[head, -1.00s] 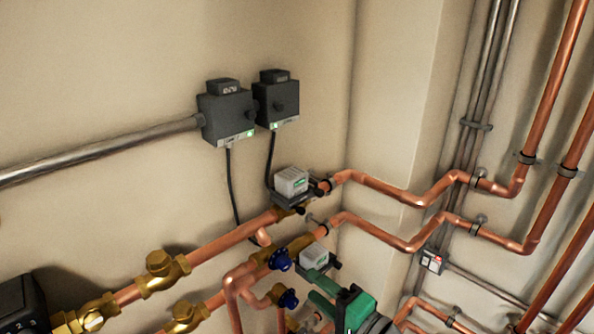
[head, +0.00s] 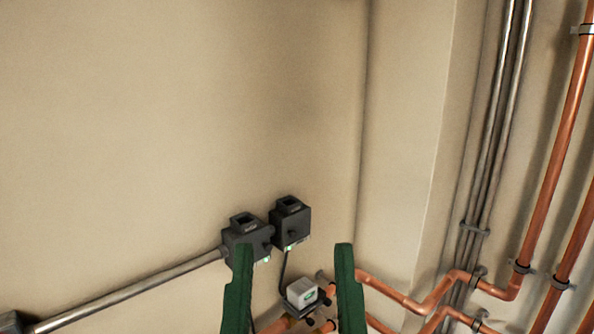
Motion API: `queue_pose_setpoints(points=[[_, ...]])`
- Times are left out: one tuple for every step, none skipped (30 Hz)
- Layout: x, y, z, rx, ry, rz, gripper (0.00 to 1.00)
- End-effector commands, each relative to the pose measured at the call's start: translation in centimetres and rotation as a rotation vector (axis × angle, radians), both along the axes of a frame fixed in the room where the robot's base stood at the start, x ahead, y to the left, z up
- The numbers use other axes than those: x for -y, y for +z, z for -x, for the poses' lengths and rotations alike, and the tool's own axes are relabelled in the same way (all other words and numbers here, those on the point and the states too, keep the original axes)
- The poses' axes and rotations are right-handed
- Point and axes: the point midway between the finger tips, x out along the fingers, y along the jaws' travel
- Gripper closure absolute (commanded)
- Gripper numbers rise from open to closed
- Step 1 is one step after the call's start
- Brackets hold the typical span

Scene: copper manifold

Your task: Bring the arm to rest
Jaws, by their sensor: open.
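My gripper (head: 292,250) shows at the bottom middle of the head view as two upright dark green fingers. The fingers are wide apart and nothing is between them that they touch. Behind the gap, a small white and grey box (head: 301,291) on the copper pipework shows near the wall. The rest of my arm is out of view below.
Two dark grey boxes (head: 289,222) sit on the wall just above and behind the fingers. A grey conduit (head: 130,292) runs to the left. Copper pipes (head: 568,140) and thin grey conduits (head: 490,130) climb at the right. The upper wall (head: 180,100) is bare.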

Motion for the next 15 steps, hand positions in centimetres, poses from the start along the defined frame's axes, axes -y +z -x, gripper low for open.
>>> queue_pose_setpoints(points=[[0.0,5.7,0.0,0.0,0.002,-0.001,0.5],[0.0,7.2,0.0,-0.001,0.003,-0.002,0.5],[0.0,9.1,0.0,-0.001,0.004,-0.002,0.5],[-0.1,10.4,0.0,-0.002,0.005,-0.003,0.5],[-0.1,11.6,-0.1,-0.002,0.006,-0.003,0.5],[-0.1,13.0,-0.1,-0.002,0.007,-0.005,0.5],[-0.1,13.9,-0.1,-0.003,0.007,-0.005,0.5],[-0.1,14.6,-0.1,-0.003,0.008,-0.006,0.5],[-0.1,15.4,-0.1,-0.003,0.009,-0.006,0.5],[-0.1,15.8,-0.1,-0.004,0.009,-0.006,0.5],[-0.1,16.1,-0.1,-0.004,0.01,-0.007,0.5],[-0.1,16.4,-0.1,-0.004,0.01,-0.007,0.5],[-0.1,16.5,-0.1,-0.004,0.01,-0.007,0.5],[-0.1,16.5,-0.1,-0.004,0.01,-0.007,0.5],[-0.1,16.4,-0.1,-0.004,0.01,-0.008,0.5]])
